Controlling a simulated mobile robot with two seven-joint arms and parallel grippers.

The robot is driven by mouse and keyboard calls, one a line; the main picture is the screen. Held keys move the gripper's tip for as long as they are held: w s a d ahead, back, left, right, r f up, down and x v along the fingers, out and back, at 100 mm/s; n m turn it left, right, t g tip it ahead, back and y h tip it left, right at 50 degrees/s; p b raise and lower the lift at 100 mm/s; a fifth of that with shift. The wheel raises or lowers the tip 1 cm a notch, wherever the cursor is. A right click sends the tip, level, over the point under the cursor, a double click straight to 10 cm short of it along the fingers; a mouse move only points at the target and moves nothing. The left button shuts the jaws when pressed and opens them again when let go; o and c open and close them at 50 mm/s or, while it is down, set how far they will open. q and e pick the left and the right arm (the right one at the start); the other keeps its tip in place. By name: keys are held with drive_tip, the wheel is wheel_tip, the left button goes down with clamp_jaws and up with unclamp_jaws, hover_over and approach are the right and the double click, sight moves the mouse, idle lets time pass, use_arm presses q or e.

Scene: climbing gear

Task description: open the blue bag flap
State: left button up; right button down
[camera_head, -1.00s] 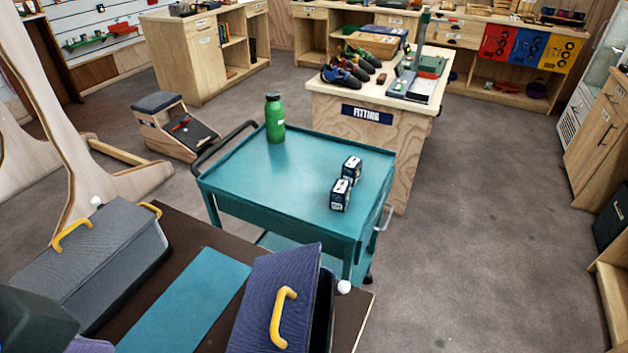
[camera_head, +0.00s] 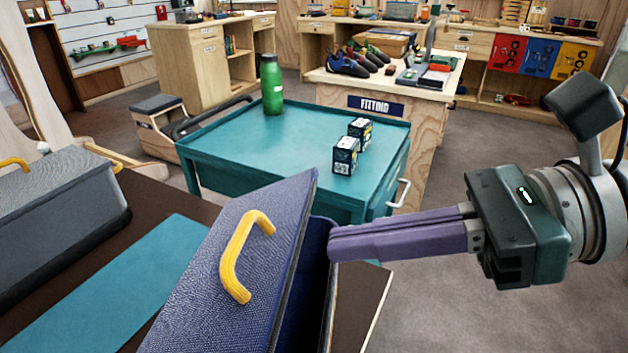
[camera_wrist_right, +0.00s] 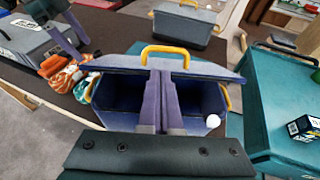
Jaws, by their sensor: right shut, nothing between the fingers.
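The blue bag (camera_wrist_right: 205,102) stands on the dark table with its flap (camera_head: 240,290) tilted up and a gap into the inside. The flap carries a yellow handle (camera_head: 241,256); the handle also shows in the right wrist view (camera_wrist_right: 165,53). My right gripper (camera_head: 332,243) is shut and empty, its purple fingers at the bag's opening. In the right wrist view its fingers (camera_wrist_right: 160,75) cross the open inside and reach the flap's underside; touching is hard to tell.
A grey bag (camera_head: 60,212) with a yellow handle stands left on the dark table. A teal strip (camera_head: 125,285) lies between the bags. Beyond is a teal cart (camera_head: 230,150) with a green bottle (camera_head: 271,86) and two small boxes (camera_head: 345,155).

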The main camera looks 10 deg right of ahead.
sight(278, 266)
drive_tip(key=x, duration=0.7)
drive_tip(key=shift+a+f, duration=0.1)
drive_tip(key=shift+a, duration=0.05)
drive_tip(key=shift+w, duration=0.1)
drive_tip(key=shift+a+r+p, duration=0.1)
drive_tip(key=shift+r+p, duration=0.1)
drive_tip(key=shift+p, duration=0.15)
